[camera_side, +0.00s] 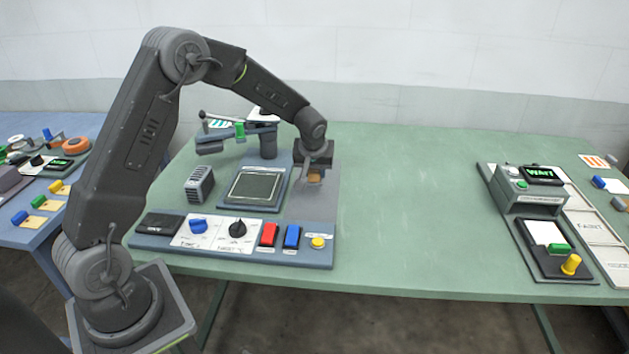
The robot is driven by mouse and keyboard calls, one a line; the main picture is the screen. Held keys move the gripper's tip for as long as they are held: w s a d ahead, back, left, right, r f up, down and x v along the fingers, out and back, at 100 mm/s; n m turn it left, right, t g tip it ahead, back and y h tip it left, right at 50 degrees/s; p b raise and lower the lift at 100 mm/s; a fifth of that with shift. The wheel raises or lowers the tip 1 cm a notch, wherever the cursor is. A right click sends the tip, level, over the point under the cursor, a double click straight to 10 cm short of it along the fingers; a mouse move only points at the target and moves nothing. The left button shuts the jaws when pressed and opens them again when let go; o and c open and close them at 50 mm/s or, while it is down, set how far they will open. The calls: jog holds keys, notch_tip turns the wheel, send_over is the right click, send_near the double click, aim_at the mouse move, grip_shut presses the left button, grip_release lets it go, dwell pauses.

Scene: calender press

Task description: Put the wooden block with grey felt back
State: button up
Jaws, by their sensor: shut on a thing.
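My gripper (314,172) points down over the grey plate at the right part of the press station, right of the square dark-framed bed. The grey felt cannot be made out at this size. The block is low, close to the grey plate (312,205); whether it touches the plate I cannot tell.
The square bed (255,187) lies left of my gripper, with a press arm (240,132) behind it. A control panel (235,235) with knobs and red, blue and yellow buttons runs along the front. The green table (410,200) is clear to the right, up to another device (530,190).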

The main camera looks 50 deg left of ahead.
aim_at(315, 181)
jog(key=shift+f, duration=1.85)
jog(key=o, duration=0.9)
jog(key=shift+f, duration=0.15)
jog(key=s+d+r+m, duration=0.1)
jog(key=s+d+r, duration=0.25)
jog(key=r, duration=0.55)
jog(key=s+d+r+m, duration=0.1)
jog(key=s+d+r, duration=0.2)
jog(key=s+r, duration=0.35)
jog(key=s+d+r+m+h, duration=0.1)
jog(key=s+d+r+m, duration=0.1)
jog(key=s, duration=0.5)
jog(key=s+d+r+m+t+h, duration=0.1)
jog(key=s+d+r+m, duration=0.1)
jog(key=s+d, duration=0.2)
jog(key=s+d+r+m+t+h, duration=0.1)
jog(key=s+d+r+m, duration=0.2)
jog(key=s, duration=0.6)
jog(key=shift+s+d, duration=0.3)
